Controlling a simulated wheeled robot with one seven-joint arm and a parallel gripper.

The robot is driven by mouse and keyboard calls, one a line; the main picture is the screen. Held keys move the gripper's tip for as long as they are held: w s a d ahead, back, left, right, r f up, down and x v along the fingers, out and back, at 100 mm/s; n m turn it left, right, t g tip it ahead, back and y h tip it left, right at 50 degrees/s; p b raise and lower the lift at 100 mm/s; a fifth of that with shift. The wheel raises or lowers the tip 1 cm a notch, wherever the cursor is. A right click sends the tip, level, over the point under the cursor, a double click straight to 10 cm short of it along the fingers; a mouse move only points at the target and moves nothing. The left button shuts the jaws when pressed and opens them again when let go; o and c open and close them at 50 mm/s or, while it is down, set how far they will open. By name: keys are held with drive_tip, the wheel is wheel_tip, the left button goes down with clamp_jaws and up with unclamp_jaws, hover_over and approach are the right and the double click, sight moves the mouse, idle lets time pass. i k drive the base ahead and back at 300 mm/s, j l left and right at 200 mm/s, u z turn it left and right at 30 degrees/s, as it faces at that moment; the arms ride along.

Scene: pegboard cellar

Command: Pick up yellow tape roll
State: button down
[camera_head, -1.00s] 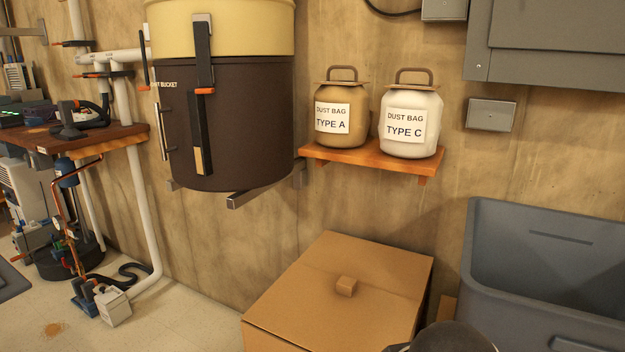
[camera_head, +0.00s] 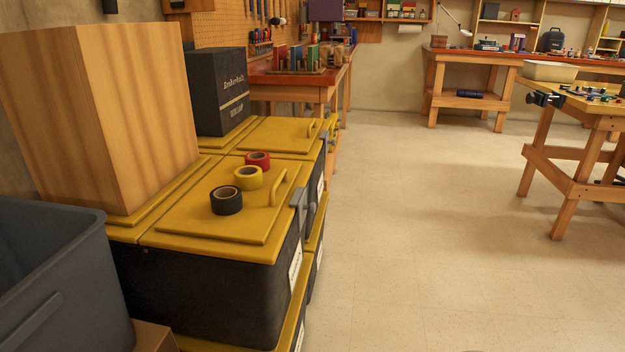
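The yellow tape roll (camera_head: 248,178) lies flat on the yellow lid (camera_head: 190,228) of a black storage bin. It sits between a red tape roll (camera_head: 257,161) behind it and a black tape roll (camera_head: 226,201) in front of it, in a slanted row. A raised yellow handle (camera_head: 280,188) stands on the lid just right of the rolls. My gripper does not show in the current view.
A tall wooden block (camera_head: 110,110) stands left of the rolls, and a black box (camera_head: 220,90) behind them. A grey tub (camera_head: 60,280) is at the front left. The floor (camera_head: 420,220) to the right is open, up to a workbench (camera_head: 580,150).

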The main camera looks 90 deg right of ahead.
sight(247, 178)
drive_tip(key=z, duration=2.8)
